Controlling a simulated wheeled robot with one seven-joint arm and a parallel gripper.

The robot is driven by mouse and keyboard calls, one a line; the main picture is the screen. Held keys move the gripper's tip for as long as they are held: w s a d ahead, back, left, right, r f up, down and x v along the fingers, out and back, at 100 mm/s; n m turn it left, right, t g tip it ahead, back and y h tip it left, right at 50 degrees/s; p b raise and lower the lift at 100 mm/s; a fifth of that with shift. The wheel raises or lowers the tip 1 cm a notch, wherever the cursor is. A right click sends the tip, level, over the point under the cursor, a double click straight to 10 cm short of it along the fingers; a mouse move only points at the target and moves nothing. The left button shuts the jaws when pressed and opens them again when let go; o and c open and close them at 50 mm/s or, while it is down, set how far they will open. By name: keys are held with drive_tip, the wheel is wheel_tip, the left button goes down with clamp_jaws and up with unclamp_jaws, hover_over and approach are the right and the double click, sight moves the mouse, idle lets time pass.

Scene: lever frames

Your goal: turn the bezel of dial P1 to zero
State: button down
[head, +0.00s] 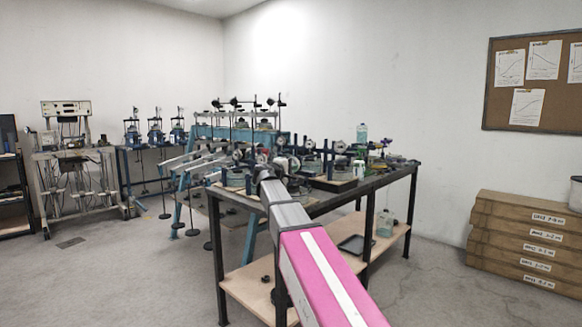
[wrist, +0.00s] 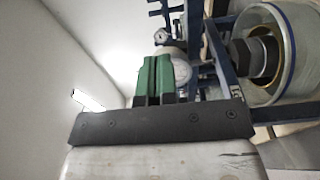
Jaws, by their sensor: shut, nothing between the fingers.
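My gripper (wrist: 156,60) has green fingers, closed together with nothing between them. In the wrist view a small round dial gauge (wrist: 161,36) with a white face is just beyond the fingertips. A larger pale rounded thing (wrist: 176,62) is partly hidden behind the fingers; I cannot tell whether it is a dial. My arm hides part of the bench, and the fingers cannot be made out there.
A clear round cell (wrist: 289,50) with a dark and brass centre is right of the fingers, beside dark blue frame bars (wrist: 194,45). The dark-edged bench (head: 385,183) carries crowded apparatus. Stacked boxes (head: 525,240) stand at right. Floor at front left is clear.

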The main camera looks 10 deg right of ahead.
drive_tip(key=shift+s+a+f, duration=0.1)
drive_tip(key=shift+s+a, duration=0.4)
drive_tip(key=shift+a, duration=0.05)
drive_tip(key=shift+a, duration=0.25)
drive_tip(key=shift+s+a, duration=0.1)
drive_tip(key=shift+a, duration=0.3)
drive_tip(key=x, duration=0.6)
drive_tip(key=shift+w+d, duration=0.2)
drive_tip(key=shift+w, duration=0.15)
